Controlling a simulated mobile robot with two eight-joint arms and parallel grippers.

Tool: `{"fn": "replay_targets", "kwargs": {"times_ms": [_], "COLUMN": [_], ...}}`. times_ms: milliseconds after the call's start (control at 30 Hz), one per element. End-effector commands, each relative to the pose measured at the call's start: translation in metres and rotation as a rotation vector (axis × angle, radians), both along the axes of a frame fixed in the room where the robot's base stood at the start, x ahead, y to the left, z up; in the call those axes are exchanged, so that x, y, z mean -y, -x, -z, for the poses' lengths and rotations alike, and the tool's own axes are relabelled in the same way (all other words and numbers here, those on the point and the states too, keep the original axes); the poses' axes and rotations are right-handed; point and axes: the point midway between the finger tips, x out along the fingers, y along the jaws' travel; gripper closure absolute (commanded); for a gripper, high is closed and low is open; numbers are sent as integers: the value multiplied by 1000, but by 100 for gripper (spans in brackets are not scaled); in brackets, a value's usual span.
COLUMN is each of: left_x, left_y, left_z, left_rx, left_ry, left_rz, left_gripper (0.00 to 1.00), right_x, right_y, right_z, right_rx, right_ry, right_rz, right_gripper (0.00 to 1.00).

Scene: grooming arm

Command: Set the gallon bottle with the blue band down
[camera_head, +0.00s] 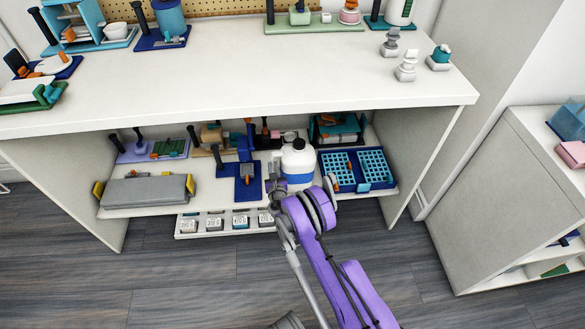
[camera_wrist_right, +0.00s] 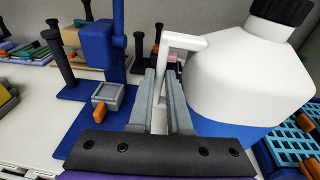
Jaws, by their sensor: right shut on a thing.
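The gallon bottle (camera_head: 298,158) is white with a black cap and a blue band around its lower part. It stands upright at the lower shelf, between a blue stand and a blue tray of cyan grids. I cannot tell whether its base touches the shelf. In the wrist view the bottle (camera_wrist_right: 250,75) fills the right side, with its white handle (camera_wrist_right: 182,42) reaching left. My right gripper (camera_wrist_right: 170,72) is shut on the handle; it comes in from the front in the head view (camera_head: 272,180), partly hidden by my purple arm. My left gripper is not in view.
The blue stand (camera_head: 240,172) is close left of the bottle and the grid tray (camera_head: 358,170) close right. A grey padded box (camera_head: 148,190) lies further left on the shelf (camera_head: 212,193). The white tabletop (camera_head: 230,75) overhangs the shelf.

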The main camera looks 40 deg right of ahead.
Motion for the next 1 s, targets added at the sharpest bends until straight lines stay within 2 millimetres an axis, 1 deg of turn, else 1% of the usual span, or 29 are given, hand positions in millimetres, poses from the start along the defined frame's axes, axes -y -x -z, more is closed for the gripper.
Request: {"fn": "replay_targets", "kwargs": {"times_ms": [100,733,1000], "left_x": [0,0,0], "left_y": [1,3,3], "left_z": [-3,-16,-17], "left_rx": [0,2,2], "left_ry": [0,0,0], "left_rz": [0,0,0], "left_gripper": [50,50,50], "right_x": [0,0,0], "right_y": [0,0,0], "right_z": [-8,-39,-42], "right_rx": [0,0,0], "right_ry": [1,0,1], "right_rz": [0,0,0], "right_gripper": [100,100,100]}}
